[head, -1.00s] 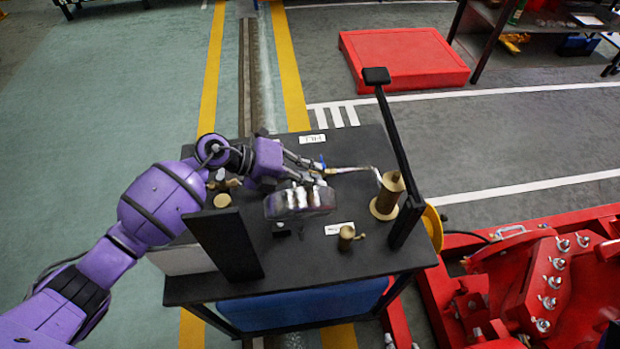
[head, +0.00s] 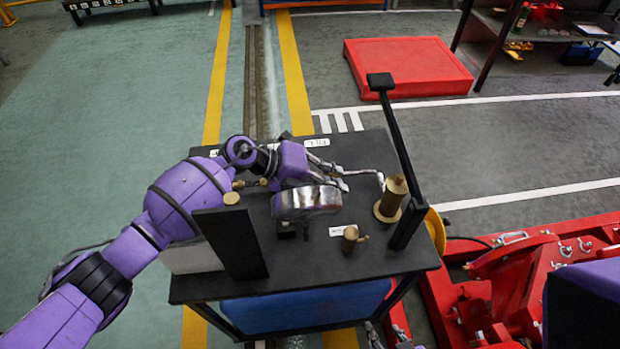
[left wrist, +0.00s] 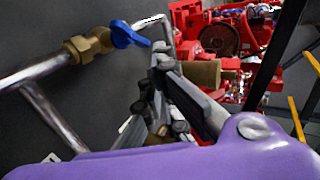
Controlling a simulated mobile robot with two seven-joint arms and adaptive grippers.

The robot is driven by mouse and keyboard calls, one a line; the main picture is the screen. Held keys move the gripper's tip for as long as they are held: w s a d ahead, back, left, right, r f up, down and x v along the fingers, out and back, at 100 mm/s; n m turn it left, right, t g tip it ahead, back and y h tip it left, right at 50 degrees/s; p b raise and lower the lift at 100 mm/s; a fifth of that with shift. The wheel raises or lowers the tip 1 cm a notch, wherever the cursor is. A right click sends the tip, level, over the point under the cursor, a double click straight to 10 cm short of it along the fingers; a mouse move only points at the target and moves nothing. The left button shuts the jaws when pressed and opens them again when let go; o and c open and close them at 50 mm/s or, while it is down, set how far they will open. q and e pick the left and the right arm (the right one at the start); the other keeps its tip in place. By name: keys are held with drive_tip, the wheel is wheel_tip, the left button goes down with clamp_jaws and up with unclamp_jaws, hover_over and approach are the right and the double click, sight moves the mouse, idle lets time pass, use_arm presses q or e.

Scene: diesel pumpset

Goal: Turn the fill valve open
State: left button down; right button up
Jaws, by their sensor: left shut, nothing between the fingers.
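The fill valve appears to be the brass valve (left wrist: 88,46) with a blue lever (left wrist: 128,34) on a metal pipe, seen in the left wrist view. The lever points right, and its tip is close to my left gripper's fingertips (left wrist: 162,58); I cannot tell whether they touch. In the head view my left gripper (head: 340,182) is over the black bench (head: 300,262), by the bent metal pipe (head: 365,174). It is shut and empty. The blue lever is not visible there, apparently hidden by my gripper.
A brass cylinder (head: 393,196) stands right of my left gripper, beside a black post (head: 394,140). A round metal vessel (head: 306,202) and a small brass fitting (head: 350,238) are nearer. A black upright panel (head: 232,244) stands front left. Red machinery (head: 510,275) is at right.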

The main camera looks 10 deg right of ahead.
use_arm(q)
drive_tip(key=shift+w+d, duration=0.15)
drive_tip(key=shift+d, duration=0.55)
drive_tip(key=shift+w, duration=0.1)
idle(1.2)
